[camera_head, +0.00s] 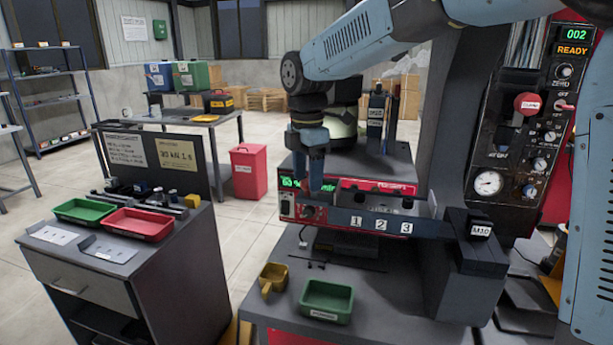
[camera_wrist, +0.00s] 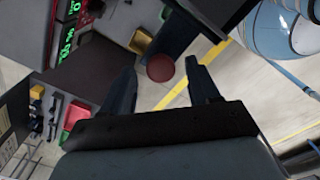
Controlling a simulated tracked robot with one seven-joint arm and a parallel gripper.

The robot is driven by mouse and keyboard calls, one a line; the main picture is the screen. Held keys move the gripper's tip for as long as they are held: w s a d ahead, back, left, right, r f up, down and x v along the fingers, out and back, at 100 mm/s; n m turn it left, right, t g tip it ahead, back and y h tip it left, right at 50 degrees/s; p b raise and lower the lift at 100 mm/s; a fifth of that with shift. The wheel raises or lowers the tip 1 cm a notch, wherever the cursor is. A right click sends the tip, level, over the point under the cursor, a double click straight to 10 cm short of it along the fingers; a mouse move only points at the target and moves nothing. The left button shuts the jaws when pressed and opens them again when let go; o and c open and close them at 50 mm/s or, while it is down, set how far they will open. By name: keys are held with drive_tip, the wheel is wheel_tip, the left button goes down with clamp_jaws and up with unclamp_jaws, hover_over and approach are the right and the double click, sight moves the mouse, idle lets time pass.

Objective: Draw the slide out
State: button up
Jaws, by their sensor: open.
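A dark blue bar (camera_head: 380,223) with white labels 1, 2 and 3 runs across the front of the feeder unit; it looks like the slide. My gripper (camera_head: 317,188) points down just above the bar's left end. In the wrist view my gripper (camera_wrist: 161,70) is open, with its two dark fingers apart. A round red knob (camera_wrist: 160,67) appears between the fingertips, at the end of a dark bar; nothing shows the fingers touching it. In the head view my gripper partly hides the bar's left end.
A block labelled M10 (camera_head: 480,230) stands at the bar's right end. A green tray (camera_head: 326,301) and a yellow scoop (camera_head: 272,278) lie on the bench in front. A side cabinet with a red tray (camera_head: 138,224) stands at left. Open floor lies between cabinet and bench.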

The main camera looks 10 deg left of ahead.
drive_tip(key=shift+f, duration=0.35)
clamp_jaws()
idle(0.4)
